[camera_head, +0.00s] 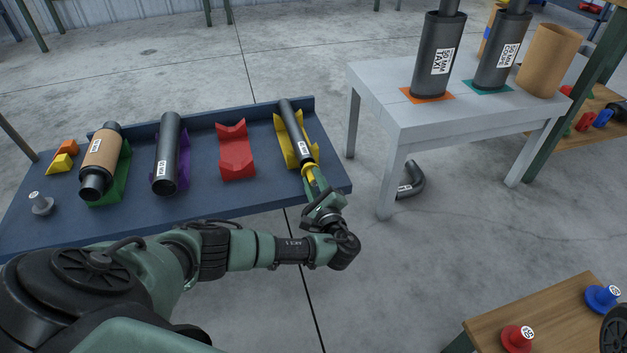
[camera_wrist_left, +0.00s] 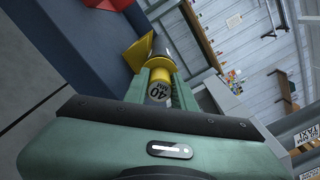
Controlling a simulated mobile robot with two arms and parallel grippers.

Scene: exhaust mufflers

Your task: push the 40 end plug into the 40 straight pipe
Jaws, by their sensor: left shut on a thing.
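The 40 straight pipe (camera_head: 296,132), dark with a white label, lies in a yellow cradle (camera_head: 284,138) at the right end of the blue bench. The yellow 40 end plug (camera_head: 308,169) is at the pipe's near end, in line with it. My left gripper (camera_head: 313,178) is shut on the plug. In the left wrist view the plug (camera_wrist_left: 159,93) shows its "40" label between the fingers, with the yellow cradle (camera_wrist_left: 141,51) just beyond. I cannot tell how far the plug sits inside the pipe. My right gripper is not in view.
The blue bench (camera_head: 240,197) also holds a red cradle (camera_head: 236,152), a larger dark pipe (camera_head: 168,150) and a tan-wrapped muffler (camera_head: 101,152). A grey table (camera_head: 400,115) stands to the right. A wooden table (camera_head: 560,318) at lower right carries red and blue plugs.

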